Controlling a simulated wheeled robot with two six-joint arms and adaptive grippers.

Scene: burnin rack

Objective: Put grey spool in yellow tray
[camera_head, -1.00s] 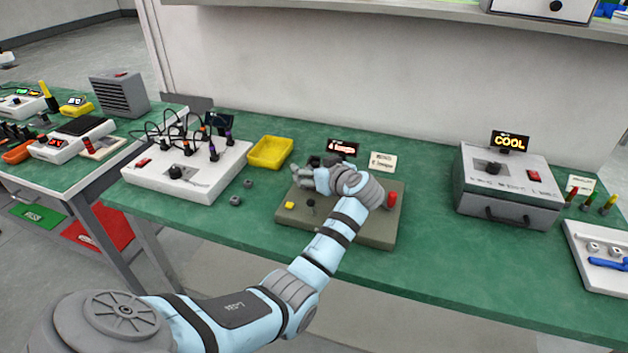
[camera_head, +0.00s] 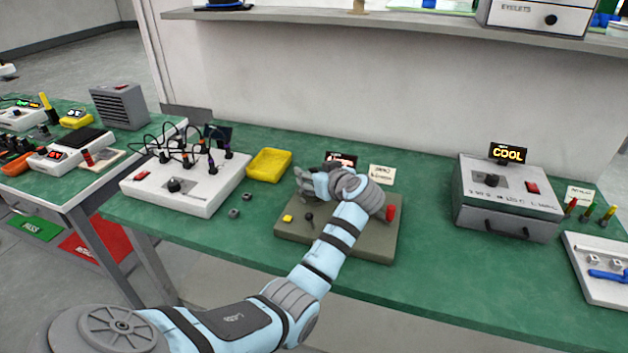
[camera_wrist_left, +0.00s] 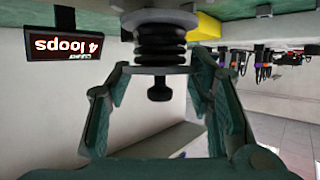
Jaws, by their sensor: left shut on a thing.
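The spool shows in the left wrist view (camera_wrist_left: 160,45) with grey flanges, black windings between them and a dark knob on its near side. My left gripper (camera_wrist_left: 161,72) is shut on it, one finger on each side. In the head view my left gripper (camera_head: 305,180) is over the back left of the grey-brown winder base (camera_head: 360,248); the spool is not clear there. The yellow tray (camera_head: 269,166) stands just left of my gripper, apart from it. It shows partly at the top of the wrist view (camera_wrist_left: 207,27). My right gripper is not in view.
A "4 loops" display (camera_wrist_left: 58,46) is behind the winder. A white cabled unit (camera_head: 170,195) stands left of the tray. Two small grey pieces (camera_head: 247,197) lie on the green bench. A grey "COOL" box (camera_head: 508,195) stands right. Bench between winder and box is clear.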

